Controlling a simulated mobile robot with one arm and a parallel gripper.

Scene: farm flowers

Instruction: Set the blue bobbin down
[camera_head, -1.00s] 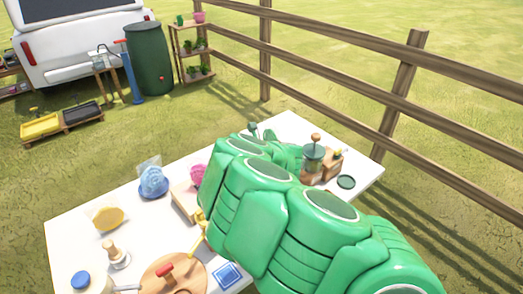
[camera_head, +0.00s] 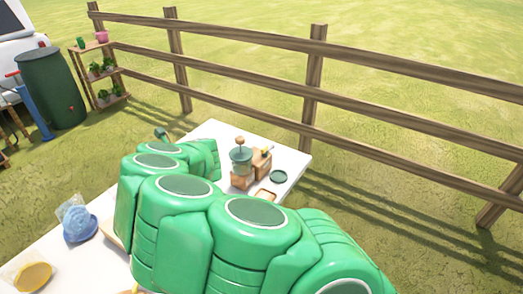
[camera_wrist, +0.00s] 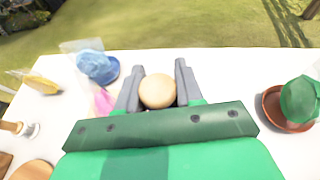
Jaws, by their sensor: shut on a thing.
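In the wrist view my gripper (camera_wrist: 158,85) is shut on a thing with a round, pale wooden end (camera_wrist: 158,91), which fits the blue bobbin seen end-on. It sits between the two grey fingers over the white table (camera_wrist: 220,65). Its blue part is hidden, and I cannot tell whether it touches the table. In the head view my green arm covers the gripper and the held thing.
A blue item in a clear bag (camera_head: 80,226) and a bagged yellow item (camera_head: 33,277) lie at left. The wrist view shows a terracotta dish (camera_wrist: 272,110) at right and a pink thing (camera_wrist: 104,101).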

